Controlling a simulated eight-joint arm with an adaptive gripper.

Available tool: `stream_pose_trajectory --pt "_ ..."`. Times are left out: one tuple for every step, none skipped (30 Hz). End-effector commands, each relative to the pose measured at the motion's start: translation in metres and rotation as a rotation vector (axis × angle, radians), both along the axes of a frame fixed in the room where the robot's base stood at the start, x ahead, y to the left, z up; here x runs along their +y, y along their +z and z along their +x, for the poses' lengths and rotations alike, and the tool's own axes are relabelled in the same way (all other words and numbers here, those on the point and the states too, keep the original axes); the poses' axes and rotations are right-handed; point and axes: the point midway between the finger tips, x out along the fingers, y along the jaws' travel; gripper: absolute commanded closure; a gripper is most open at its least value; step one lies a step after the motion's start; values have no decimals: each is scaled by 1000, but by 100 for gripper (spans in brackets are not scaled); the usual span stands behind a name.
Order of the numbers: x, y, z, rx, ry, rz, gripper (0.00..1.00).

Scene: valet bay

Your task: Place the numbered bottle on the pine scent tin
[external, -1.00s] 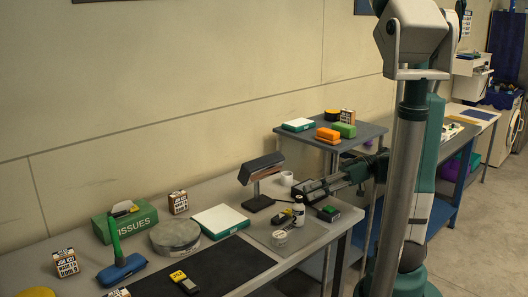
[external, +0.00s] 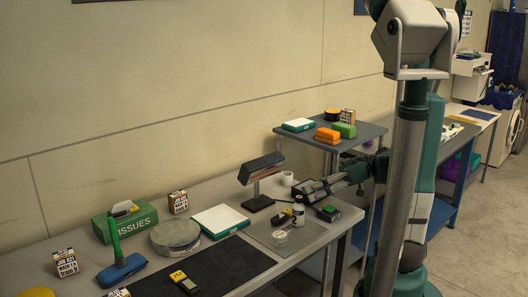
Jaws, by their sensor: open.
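A small white bottle (external: 299,214) stands upright at the right end of the near bench; any number on it is too small to read. My gripper (external: 302,194) is open at the bottle's top, and whether it touches the bottle cannot be told. A small round pale tin (external: 280,238) sits to the left of the bottle and nearer the front edge. A larger flat round grey tin (external: 175,236) lies farther left. Neither label is legible, so I cannot tell which is the pine scent tin.
A black and yellow item (external: 284,217) lies close left of the bottle, and a black box with a green top (external: 328,213) is at its right. A dark lamp-like stand (external: 260,180) rises behind. A white-topped box (external: 220,221) and a green tissue box (external: 126,222) stand left. The black mat (external: 225,265) is mostly clear.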

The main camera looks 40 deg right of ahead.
Motion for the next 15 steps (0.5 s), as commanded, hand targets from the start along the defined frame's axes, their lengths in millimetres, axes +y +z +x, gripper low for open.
stream_pose_trajectory --pt "1 1 1 7 3 -3 55" --pt "1 0 1 13 5 -6 55" --pt "2 1 2 22 8 -9 55" --pt "3 0 3 32 10 -12 55" --pt "4 0 4 43 13 -17 55" --pt "5 0 5 60 18 -25 55" --pt "7 -1 6 73 22 -30 55" --pt "8 -1 7 89 27 -39 55" --pt "10 -1 9 111 32 -49 55" --pt "11 -2 10 129 38 -57 55" --pt "12 -2 11 147 42 -67 55" --pt "15 -3 13 172 48 -80 55" --pt "16 -4 14 190 51 -90 55" --pt "17 -4 15 209 56 -101 55" --pt "19 -5 17 232 62 -117 55"
